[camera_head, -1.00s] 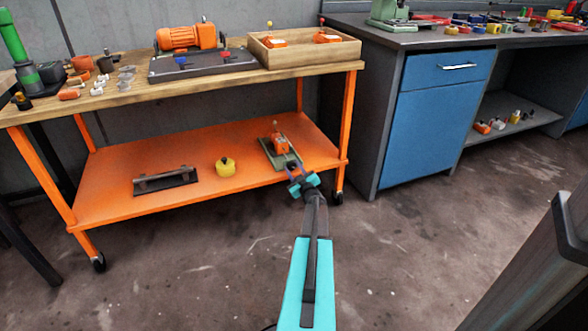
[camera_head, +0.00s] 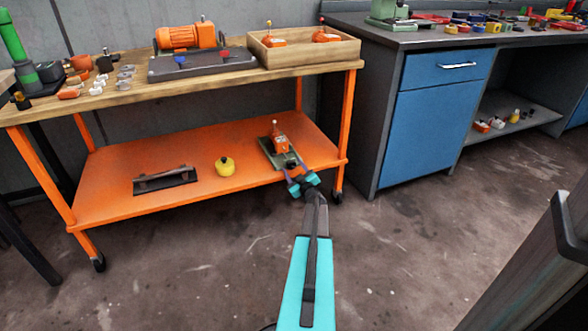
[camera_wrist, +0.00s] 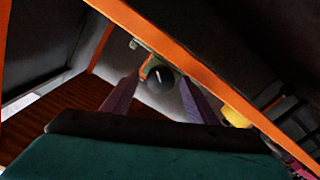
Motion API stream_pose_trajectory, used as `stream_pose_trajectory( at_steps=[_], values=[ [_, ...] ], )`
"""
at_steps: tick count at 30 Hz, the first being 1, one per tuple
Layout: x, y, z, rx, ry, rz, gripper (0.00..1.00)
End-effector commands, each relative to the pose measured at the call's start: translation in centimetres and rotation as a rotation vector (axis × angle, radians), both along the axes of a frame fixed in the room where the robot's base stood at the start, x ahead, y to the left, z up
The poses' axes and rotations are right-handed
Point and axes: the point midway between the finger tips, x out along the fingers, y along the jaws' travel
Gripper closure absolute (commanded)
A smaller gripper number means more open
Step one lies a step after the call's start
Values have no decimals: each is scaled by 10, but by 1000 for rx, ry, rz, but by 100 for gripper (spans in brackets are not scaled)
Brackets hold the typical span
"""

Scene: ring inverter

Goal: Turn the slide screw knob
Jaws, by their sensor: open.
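The green slide unit (camera_head: 270,152) with an orange upright block (camera_head: 280,143) sits at the right end of the cart's orange lower shelf. In the wrist view a round black knob (camera_wrist: 160,80) with a white mark faces me, with green and orange parts behind it. My gripper (camera_head: 291,171) is at the near end of the slide unit, at the shelf's front edge. In the wrist view my gripper (camera_wrist: 159,78) is open, one purple finger on each side of the knob. I cannot tell whether the fingers touch it. In the head view the knob is hidden by my gripper.
A yellow round part (camera_head: 225,166) and a dark bracket-like part (camera_head: 165,181) lie left on the same shelf (camera_head: 110,203). The cart's front right leg (camera_head: 345,125) stands close right of my gripper. The wooden top (camera_head: 110,101) is overhead. The floor in front is clear.

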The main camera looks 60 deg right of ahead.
Motion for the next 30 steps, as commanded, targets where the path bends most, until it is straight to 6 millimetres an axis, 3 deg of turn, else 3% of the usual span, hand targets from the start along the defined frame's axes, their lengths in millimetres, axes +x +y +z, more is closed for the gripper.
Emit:
stream_pose_trajectory(
  at_steps=[11,30],
  values=[
    [-24,19,3,1,0,0,47],
    [-98,71,2,1,0,-3,47]
  ],
)
